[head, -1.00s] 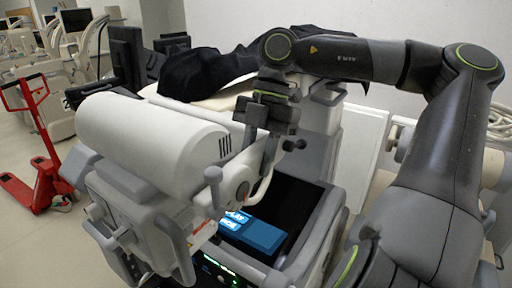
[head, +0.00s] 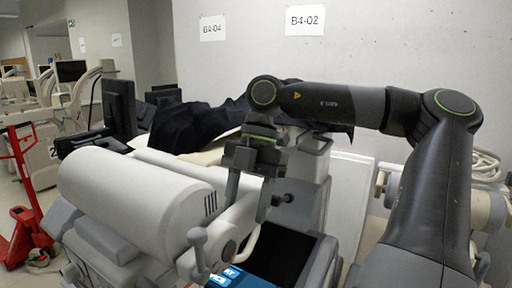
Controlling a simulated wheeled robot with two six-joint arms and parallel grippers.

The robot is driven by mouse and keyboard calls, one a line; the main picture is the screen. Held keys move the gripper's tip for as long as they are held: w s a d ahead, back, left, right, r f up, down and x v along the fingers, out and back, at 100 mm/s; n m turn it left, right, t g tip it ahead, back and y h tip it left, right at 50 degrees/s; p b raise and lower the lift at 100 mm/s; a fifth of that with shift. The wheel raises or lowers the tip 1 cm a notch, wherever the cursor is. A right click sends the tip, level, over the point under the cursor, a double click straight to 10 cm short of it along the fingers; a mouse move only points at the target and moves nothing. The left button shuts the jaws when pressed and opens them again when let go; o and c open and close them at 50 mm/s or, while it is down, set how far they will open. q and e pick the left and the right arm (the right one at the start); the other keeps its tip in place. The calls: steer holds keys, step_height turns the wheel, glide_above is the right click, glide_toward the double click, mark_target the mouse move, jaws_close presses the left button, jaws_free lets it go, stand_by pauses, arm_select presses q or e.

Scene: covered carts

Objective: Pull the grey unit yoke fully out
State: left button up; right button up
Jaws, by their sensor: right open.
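The grey unit (head: 110,240) fills the lower left of the head view, with a large white cylinder (head: 130,190) on top. A pale arm piece (head: 236,212), which seems to be its yoke, runs from the cylinder's right end toward a round grey joint. A grey knobbed lever (head: 198,240) stands in front of it. My right gripper (head: 248,194) points down over this arm piece, open, one finger to each side as seen here. I cannot tell whether the fingers touch it. My left gripper is not in view.
A dark screen recess with a lit blue panel (head: 238,275) lies below the gripper. A black cloth (head: 200,128) covers things behind. A red pallet truck (head: 22,200) stands at the far left. A pale wall (head: 400,60) with paper signs closes the back.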

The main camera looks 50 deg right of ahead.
steer(key=v, duration=1.5)
steer(key=shift+r, duration=0.15)
